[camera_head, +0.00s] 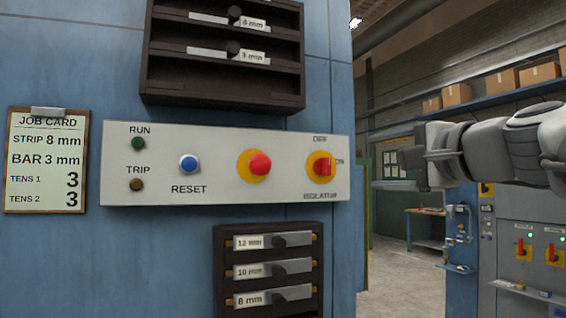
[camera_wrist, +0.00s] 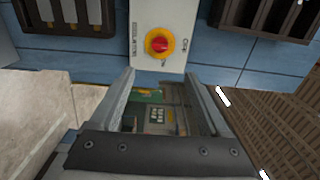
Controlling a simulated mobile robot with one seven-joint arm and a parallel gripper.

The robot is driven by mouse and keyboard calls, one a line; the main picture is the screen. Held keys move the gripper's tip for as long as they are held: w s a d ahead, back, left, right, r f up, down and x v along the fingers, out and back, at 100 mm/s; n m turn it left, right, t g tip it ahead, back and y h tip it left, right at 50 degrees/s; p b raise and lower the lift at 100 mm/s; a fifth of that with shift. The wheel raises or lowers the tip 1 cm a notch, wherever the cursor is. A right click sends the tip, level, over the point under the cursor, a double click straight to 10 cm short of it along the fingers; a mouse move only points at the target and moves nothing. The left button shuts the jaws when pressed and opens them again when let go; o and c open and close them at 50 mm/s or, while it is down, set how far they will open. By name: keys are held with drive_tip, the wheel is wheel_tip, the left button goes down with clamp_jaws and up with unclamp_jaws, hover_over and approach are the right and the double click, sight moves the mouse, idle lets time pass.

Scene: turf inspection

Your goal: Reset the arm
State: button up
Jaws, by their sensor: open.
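My gripper (camera_head: 412,162) is at the right of the head view, raised in front of the aisle and right of the white control panel (camera_head: 220,190). It is apart from the panel and holds nothing. In the wrist view its two fingers (camera_wrist: 160,88) stand apart with nothing gripped between them. The panel has a blue RESET button (camera_head: 189,163), a red button on a yellow ring (camera_head: 259,165) and a red isolator knob (camera_head: 321,167) turned upright. The isolator knob also shows in the wrist view (camera_wrist: 158,44), beyond the fingertips.
Dark racks hang above (camera_head: 225,95) and below (camera_head: 222,275) the panel. A job card (camera_head: 46,160) is on the blue wall at left. Shelves with cardboard boxes (camera_head: 457,95) and a blue cabinet (camera_head: 520,230) stand behind my arm. The floor (camera_head: 400,280) between is clear.

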idle(0.3)
drive_tip(key=s+a+f+n+g+p, duration=0.3)
drive_tip(key=a+f+n+g+p, duration=0.15)
drive_tip(key=f, duration=0.45)
drive_tip(key=s+f+n+g+h+p, duration=0.2)
drive_tip(key=s+f+n, duration=0.3)
drive_tip(key=s+f, duration=0.3)
drive_tip(key=s+f+n+g+h+p, duration=0.3)
drive_tip(key=s+f, duration=0.5)
drive_tip(key=f, duration=0.5)
drive_tip(key=shift+a+n+g+h+p, duration=0.25)
drive_tip(key=shift+n+g+h+p, duration=0.05)
drive_tip(key=shift+n+g+p, duration=0.65)
drive_tip(key=c, duration=0.4)
drive_tip(key=shift+a, duration=0.15)
drive_tip(key=shift+c, duration=0.4)
